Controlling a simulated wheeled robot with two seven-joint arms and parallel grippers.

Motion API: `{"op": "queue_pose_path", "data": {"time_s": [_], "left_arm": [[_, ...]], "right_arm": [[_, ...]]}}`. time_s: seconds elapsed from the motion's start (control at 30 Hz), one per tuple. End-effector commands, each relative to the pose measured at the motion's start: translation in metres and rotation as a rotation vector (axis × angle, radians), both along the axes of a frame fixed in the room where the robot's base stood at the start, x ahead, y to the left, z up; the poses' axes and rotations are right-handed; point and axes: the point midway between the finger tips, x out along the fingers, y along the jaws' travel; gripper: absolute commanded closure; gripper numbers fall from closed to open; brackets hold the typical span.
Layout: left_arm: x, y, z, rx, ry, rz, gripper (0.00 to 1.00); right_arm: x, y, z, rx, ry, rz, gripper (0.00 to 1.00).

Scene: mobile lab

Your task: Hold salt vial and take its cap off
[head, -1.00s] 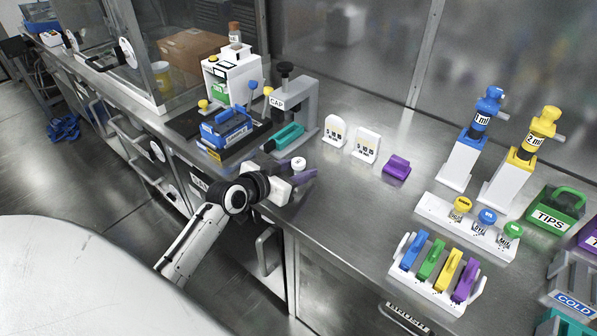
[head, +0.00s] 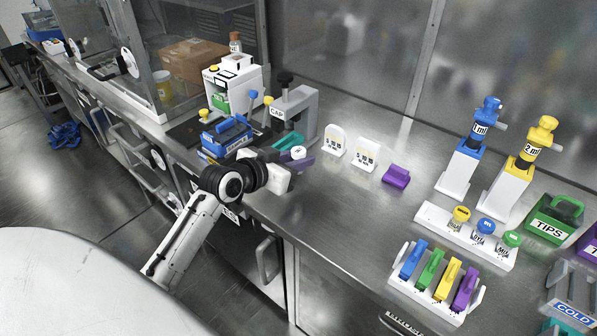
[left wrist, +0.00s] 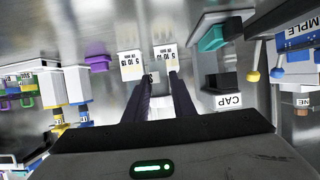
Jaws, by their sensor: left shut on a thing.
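My left gripper (head: 300,158) is over the front part of the bench, shut on a small vial with a white round cap (head: 298,152). The white cap is on and sticks up above the fingers; the vial's body is mostly hidden and no label on it is readable. In the left wrist view the dark fingers (left wrist: 162,90) point toward the white cards. The grey station marked CAP (head: 303,108), with a black knob on top, stands behind the gripper, apart from the vial. It also shows in the left wrist view (left wrist: 229,101). My right gripper is not in view.
A teal block (head: 288,142) lies close behind the gripper. Two white cards (head: 365,155) and a purple block (head: 396,176) are to the right. A rack (head: 440,219) holds yellow, blue and green capped vials. The bench front between gripper and rack is clear.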

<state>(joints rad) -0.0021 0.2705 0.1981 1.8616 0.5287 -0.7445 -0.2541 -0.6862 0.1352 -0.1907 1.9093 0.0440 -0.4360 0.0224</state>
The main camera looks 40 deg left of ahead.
Motion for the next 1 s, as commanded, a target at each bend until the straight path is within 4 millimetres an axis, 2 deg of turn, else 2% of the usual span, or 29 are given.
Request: {"op": "queue_pose_path", "data": {"time_s": [0.03, 0.2, 0.53, 0.57, 0.67, 1.0], "left_arm": [[0.001, 0.000, 0.012, 0.002, -0.004, 0.000, 0.98], [0.000, 0.001, 0.031, 0.001, -0.001, 0.001, 0.98], [0.000, 0.000, 0.035, -0.001, 0.000, 0.001, 0.98], [0.000, 0.000, 0.035, -0.001, 0.000, 0.001, 0.82], [0.000, 0.000, 0.035, -0.001, -0.001, 0.001, 0.99], [0.000, 0.000, 0.035, -0.001, 0.000, 0.001, 1.00]], "right_arm": [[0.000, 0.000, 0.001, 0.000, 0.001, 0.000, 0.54], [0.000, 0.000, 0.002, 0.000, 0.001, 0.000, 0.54], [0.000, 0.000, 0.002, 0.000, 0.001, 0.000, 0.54], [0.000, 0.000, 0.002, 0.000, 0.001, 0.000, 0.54], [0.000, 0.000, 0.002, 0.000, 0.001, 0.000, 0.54], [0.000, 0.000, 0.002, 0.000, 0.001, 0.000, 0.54]]}}
